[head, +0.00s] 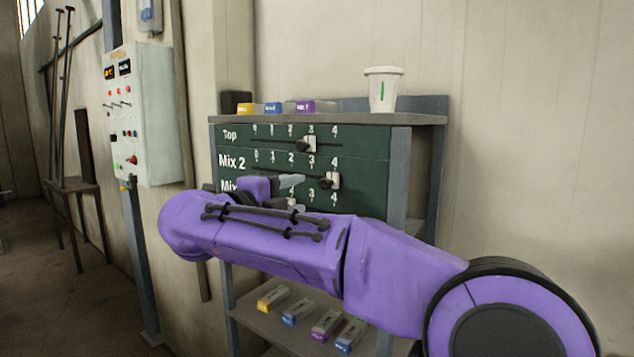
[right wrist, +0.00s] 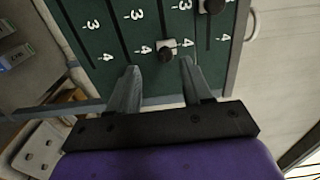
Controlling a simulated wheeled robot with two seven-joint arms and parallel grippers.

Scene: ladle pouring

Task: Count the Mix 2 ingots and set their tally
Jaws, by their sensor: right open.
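The green tally board (head: 365,140) has rows marked Top, Mix 2 and a third whose label is partly hidden. The Mix 2 slider (head: 327,182), a dark knob on a white plate, stands at 4. The Top slider (head: 303,146) stands at 3. My right gripper (head: 290,181) is open in front of the board; my arm hides the lower rows. In the right wrist view, its fingers (right wrist: 158,68) are apart and empty, with the Mix 2 slider (right wrist: 166,51) just beyond the gap between their tips. Several bars with coloured ends (head: 298,311) lie on the lower shelf; their labels are unreadable. My left gripper is not in view.
Small yellow, blue and purple labelled blocks (head: 272,107) and a white cup with a green mark (head: 383,90) stand on the rack top (head: 425,119). A control box (head: 143,115) hangs on the left. Bare wall is on the right.

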